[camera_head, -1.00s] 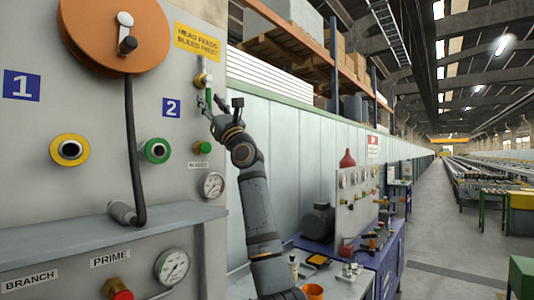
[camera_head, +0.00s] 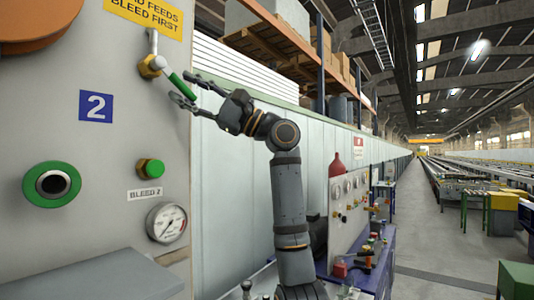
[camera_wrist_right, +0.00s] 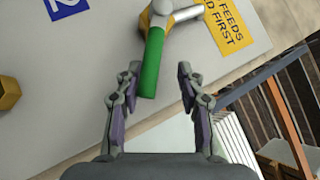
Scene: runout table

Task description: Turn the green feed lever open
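The feed lever's green handle (camera_head: 181,86) sticks out from a brass valve body (camera_head: 151,66) on the grey panel. In the head view it slopes down to the right. My right gripper (camera_head: 182,87) is open, with one finger on each side of the handle. In the right wrist view the green handle (camera_wrist_right: 152,62) reaches between the two fingers of the right gripper (camera_wrist_right: 159,68). It lies close to the left finger, with a clear gap to the right one. I cannot tell whether the left finger touches it. My left gripper is not in view.
A yellow bleed-first sign (camera_head: 147,14) is above the valve. Below are a blue "2" plate (camera_head: 96,106), a green-ringed port (camera_head: 52,184), a green bleed knob (camera_head: 151,169) and a gauge (camera_head: 166,222). A grey ledge (camera_head: 95,278) juts out at lower left.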

